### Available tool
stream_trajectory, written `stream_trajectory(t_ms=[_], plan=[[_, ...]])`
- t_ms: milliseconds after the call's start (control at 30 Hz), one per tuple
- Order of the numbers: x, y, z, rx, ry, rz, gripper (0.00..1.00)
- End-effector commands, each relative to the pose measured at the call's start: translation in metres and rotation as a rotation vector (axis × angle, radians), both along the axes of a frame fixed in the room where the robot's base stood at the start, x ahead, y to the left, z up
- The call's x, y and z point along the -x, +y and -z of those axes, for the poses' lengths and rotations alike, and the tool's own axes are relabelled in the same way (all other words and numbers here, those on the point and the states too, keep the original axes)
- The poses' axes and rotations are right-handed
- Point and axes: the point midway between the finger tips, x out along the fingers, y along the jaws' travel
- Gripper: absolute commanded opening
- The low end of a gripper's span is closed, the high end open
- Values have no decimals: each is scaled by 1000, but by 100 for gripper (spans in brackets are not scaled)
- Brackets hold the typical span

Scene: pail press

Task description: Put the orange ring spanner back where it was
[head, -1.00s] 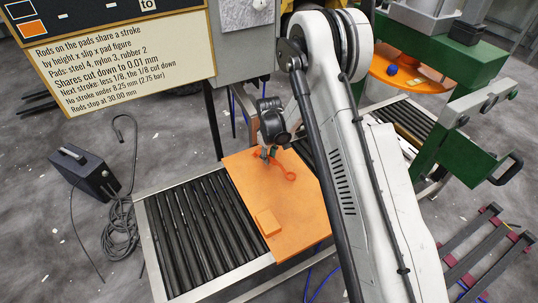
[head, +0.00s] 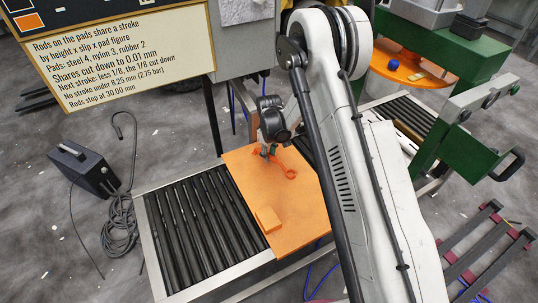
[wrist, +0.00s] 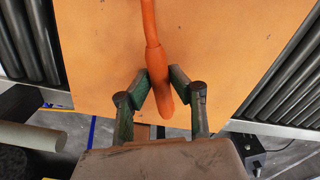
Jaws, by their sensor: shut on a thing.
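The orange ring spanner (head: 290,172) is over an orange board of nearly the same colour (head: 301,220). Its ring end points to the right, away from my gripper. The ring end is out of that view. I cannot tell whether the spanner touches the board or is just above it.
An orange block (head: 268,219) lies on the board's near left part. The board sits across a roller conveyor (head: 200,240). A green press with an orange round table (head: 412,70) stands at the back right. A dark case (head: 85,170) with cable lies on the floor at left.

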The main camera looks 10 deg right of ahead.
Motion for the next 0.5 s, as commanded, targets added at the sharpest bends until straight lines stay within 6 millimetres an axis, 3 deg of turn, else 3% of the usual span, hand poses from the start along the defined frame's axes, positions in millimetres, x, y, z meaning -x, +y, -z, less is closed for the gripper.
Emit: stream_trajectory(t_ms=[267,300,433,500], plan=[[0,0,5,0,0,0,0],[0,0,5,0,0,0,22],[0,0,4,0,0,0,40],[0,0,4,0,0,0,41]])
